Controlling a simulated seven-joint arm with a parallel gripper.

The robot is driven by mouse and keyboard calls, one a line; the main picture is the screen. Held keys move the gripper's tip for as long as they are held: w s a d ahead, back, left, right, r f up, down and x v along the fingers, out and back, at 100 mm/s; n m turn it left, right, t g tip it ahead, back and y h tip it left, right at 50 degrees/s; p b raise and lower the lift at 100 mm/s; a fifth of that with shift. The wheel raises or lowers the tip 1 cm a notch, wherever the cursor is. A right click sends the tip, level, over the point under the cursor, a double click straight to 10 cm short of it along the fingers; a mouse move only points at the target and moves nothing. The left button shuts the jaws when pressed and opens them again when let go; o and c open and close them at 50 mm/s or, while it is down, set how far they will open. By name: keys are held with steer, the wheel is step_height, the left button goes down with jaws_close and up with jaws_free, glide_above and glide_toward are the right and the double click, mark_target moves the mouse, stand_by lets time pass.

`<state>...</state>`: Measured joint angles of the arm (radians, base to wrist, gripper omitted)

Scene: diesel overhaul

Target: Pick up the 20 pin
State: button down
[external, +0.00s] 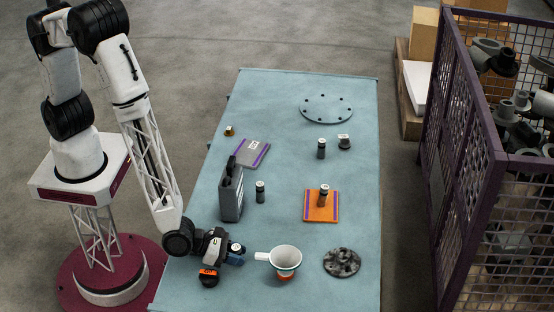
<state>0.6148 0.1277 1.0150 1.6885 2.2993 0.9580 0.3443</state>
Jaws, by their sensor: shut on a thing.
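My gripper (234,257) is low over the front left of the blue-green table (290,225). It is shut on a small dark pin with a pale top (236,247). The number on that top is too small to read, so I cannot tell if it is the 20 pin. The fingers hide much of its body, and I cannot tell whether it touches the table. Similar dark pins with pale tops stand at the table's middle (260,192), on an orange pad (310,216), and farther back (321,149). A shorter one (344,143) stands beside the last.
A grey case (231,195) stands behind my gripper. A grey-purple book (252,152), a brass piece (229,131) and a bolted plate (326,108) lie farther back. A mesh bin (465,150) is right.

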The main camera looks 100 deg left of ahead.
mark_target(231, 250)
steer(key=shift+r, duration=0.45)
step_height(231, 250, up, 2)
steer(key=shift+r, duration=0.1)
steer(key=s+a, duration=0.2)
steer(key=s, duration=0.2)
steer(key=s+a, duration=0.2)
steer(key=s, duration=0.3)
steer(key=s+a+r, duration=0.1)
steer(key=s+a, duration=0.2)
steer(key=s, duration=0.2)
steer(key=shift+s, duration=0.15)
